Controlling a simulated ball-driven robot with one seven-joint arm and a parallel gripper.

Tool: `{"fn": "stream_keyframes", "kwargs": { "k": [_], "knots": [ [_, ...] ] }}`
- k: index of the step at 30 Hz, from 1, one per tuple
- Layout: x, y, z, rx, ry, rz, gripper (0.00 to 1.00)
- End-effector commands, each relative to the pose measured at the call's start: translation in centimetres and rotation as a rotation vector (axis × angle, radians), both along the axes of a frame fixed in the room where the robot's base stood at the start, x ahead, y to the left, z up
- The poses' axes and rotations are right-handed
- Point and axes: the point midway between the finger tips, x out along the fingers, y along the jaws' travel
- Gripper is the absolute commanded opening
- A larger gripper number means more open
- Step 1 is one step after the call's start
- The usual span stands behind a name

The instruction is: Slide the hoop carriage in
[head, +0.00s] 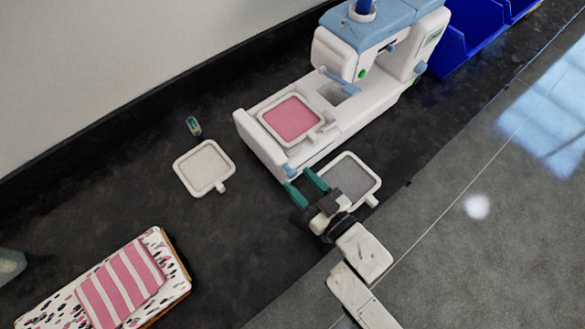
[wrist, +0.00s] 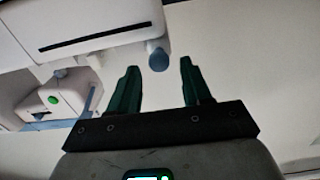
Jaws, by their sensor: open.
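The white and light-blue embroidery machine (head: 415,45) stands on the dark worktop. A white hoop with pink fabric (head: 289,118) lies on its bed, beside the long white carriage bar (head: 258,150) at the bed's left end. A small blue knob (head: 290,171) sits at the near end of that bar; a blue-grey knob also shows in the wrist view (wrist: 157,53). My gripper (head: 303,182) is open, its green fingers pointing at the knob. In the wrist view my gripper (wrist: 159,75) has nothing between its fingers, and the knob appears just beyond them. Contact cannot be told.
A hoop with grey fabric (head: 350,178) lies right beside my gripper. A hoop with pale fabric (head: 204,167) and a small teal spool (head: 193,126) lie left of the machine. Striped pink fabric (head: 120,281) lies front left. Blue bins (head: 468,35) stand behind right.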

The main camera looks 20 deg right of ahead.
Motion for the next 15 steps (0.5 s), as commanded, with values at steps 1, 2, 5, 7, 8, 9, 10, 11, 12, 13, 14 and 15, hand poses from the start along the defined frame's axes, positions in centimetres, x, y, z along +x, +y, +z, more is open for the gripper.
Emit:
{"fn": "stream_keyframes", "kwargs": {
  "k": [1, 2, 5, 7, 8, 9, 10, 11, 12, 13, 14, 15],
  "knots": [
    [0.9, 0.3, 0.2, 0.0, -0.001, 0.0, 0.48],
    [1.3, 0.4, 0.2, -0.001, -0.001, 0.0, 0.48],
    [2.4, 0.7, 0.1, -0.001, 0.0, -0.002, 0.48],
    [3.0, 0.9, 0.1, -0.001, 0.001, -0.002, 0.48],
    [3.2, 1.0, 0.0, -0.001, 0.001, -0.002, 0.48],
    [3.4, 1.0, 0.0, -0.002, 0.002, -0.001, 0.48],
    [3.5, 1.1, 0.0, -0.002, 0.002, -0.001, 0.48],
    [3.6, 1.1, 0.0, -0.002, 0.002, -0.001, 0.48],
    [3.6, 1.1, 0.0, -0.002, 0.002, -0.001, 0.48],
    [3.7, 1.2, 0.0, -0.002, 0.002, -0.001, 0.48],
    [3.7, 1.2, 0.0, -0.001, 0.001, -0.001, 0.48],
    [3.7, 1.2, 0.0, -0.002, 0.002, -0.001, 0.48]
  ]
}}
